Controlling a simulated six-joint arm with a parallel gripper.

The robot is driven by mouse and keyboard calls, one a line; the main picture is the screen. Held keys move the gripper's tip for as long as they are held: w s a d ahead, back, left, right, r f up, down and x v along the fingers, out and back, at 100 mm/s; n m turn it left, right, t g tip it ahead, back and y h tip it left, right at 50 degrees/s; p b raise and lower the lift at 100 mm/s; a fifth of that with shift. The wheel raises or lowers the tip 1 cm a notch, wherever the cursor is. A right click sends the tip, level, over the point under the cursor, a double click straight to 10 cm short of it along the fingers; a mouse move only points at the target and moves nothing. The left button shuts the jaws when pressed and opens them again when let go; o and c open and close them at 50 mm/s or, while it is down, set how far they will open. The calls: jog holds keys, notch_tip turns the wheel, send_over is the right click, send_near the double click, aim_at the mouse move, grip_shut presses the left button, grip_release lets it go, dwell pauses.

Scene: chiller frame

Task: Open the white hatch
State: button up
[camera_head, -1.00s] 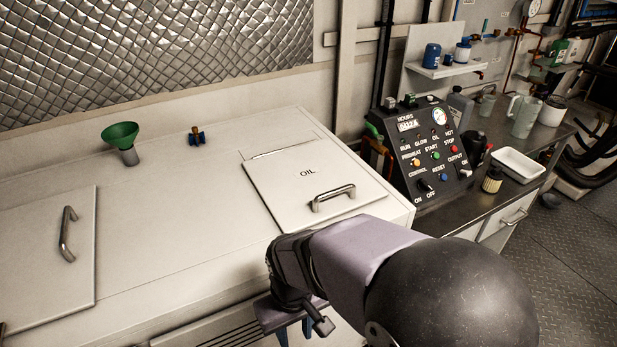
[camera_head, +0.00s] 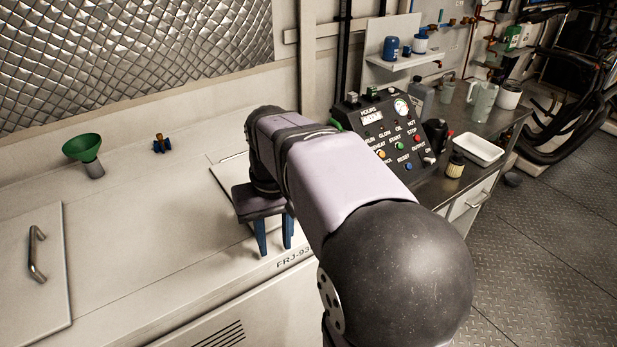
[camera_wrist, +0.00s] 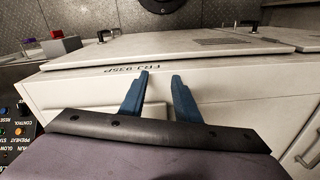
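A white hatch lies in the top of the white cabinet (camera_head: 150,235), and my arm covers most of it. Only its left part (camera_head: 226,178) shows in the head view, and it looks shut. Its handle and OIL label are hidden. A second white hatch (camera_head: 25,285) with a metal bar handle (camera_head: 36,254) lies flat at the far left. My gripper (camera_head: 275,245) points down near the cabinet's front edge, in front of the OIL hatch. Its two blue fingers are apart with nothing between them, as the wrist view also shows (camera_wrist: 160,80).
A control panel (camera_head: 388,135) stands just right of the cabinet. A green funnel (camera_head: 83,148) and a small brass-and-blue fitting (camera_head: 161,144) sit at the back of the top. A white tray (camera_head: 478,150) lies on the bench at right. The cabinet top's left middle is clear.

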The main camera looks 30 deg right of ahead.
jog(key=w+d+r+m+t, duration=0.1)
jog(key=w+d+r+m, duration=0.35)
jog(key=d+m, duration=0.3)
jog(key=w+d+r+m+t, duration=0.1)
jog(key=w+d+r+m, duration=0.2)
jog(key=d+r+m, duration=0.35)
jog(key=shift+m, duration=0.7)
jog(key=shift+s+p+x, duration=0.15)
jog(key=shift+p+x, duration=0.2)
jog(key=shift+x, duration=1.9)
jog(key=shift+s+p+x, duration=0.15)
jog(key=shift+p+x, duration=0.15)
jog(key=shift+x, duration=1.95)
jog(key=shift+d, duration=0.1)
grip_shut()
